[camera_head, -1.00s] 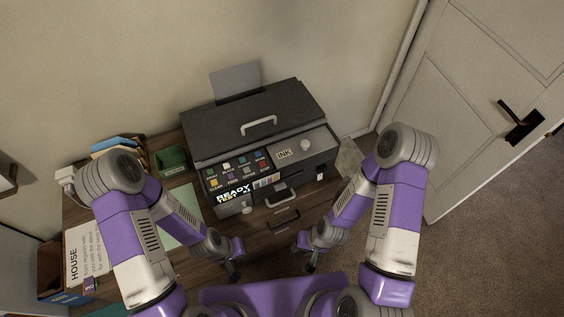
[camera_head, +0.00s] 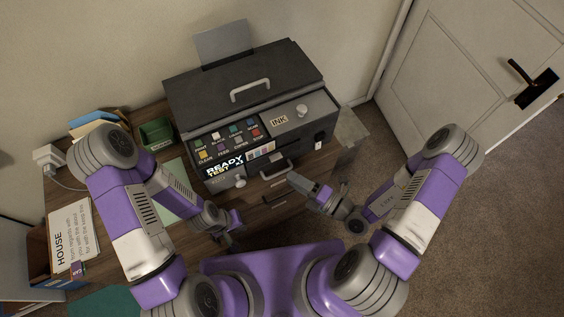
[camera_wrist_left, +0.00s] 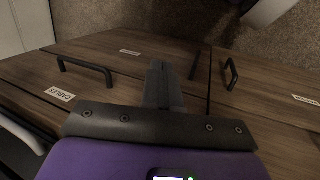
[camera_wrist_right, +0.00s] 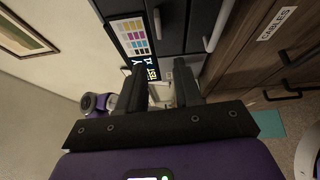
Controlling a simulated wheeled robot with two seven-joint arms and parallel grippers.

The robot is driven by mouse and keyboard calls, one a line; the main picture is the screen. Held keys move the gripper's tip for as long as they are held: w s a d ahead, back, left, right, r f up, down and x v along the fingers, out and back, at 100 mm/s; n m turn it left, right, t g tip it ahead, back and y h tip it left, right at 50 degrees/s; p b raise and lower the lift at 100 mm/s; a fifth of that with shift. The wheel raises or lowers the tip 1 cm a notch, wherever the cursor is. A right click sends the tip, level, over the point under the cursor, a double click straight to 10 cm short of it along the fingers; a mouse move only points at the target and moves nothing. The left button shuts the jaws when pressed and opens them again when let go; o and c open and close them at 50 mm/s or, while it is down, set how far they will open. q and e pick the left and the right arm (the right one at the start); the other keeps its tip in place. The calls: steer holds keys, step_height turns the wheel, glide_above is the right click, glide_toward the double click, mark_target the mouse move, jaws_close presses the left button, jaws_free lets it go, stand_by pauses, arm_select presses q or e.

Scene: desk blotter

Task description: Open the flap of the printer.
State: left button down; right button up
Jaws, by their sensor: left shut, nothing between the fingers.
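The dark grey printer (camera_head: 215,135) stands on the wooden cabinet in the head view. Its broad top lid (camera_head: 290,70) is closed and carries a light handle (camera_head: 250,91). A lighter panel marked INK (camera_head: 315,115), with a round knob, lies closed at the right. The printer's front has a lower metal handle (camera_head: 276,169). My right gripper (camera_head: 294,180) is open and empty, just in front of that front handle. Its parted fingers also show in the right wrist view (camera_wrist_right: 163,85). My left gripper (camera_head: 232,241) is shut and empty, low in front of the cabinet; it also shows in the left wrist view (camera_wrist_left: 158,78).
Cabinet fronts with dark handles (camera_wrist_left: 88,68) lie beneath my left gripper. A green tray (camera_head: 157,133), a HOUSE sheet (camera_head: 75,237) and a box (camera_head: 40,250) are left of the printer. A door (camera_head: 470,75) stands at the right. Carpet is open at lower right.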

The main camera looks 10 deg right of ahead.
mark_target(275, 159)
steer(key=w+a, duration=0.1)
steer(key=w, duration=0.1)
steer(key=w+a+m+t+h+b, duration=0.1)
steer(key=w, duration=0.1)
steer(key=w+a+m+b, duration=0.1)
steer(key=w, duration=0.2)
steer(key=shift+a+f+t+h, duration=0.1)
steer(key=shift+t+h, duration=0.2)
jaws_close()
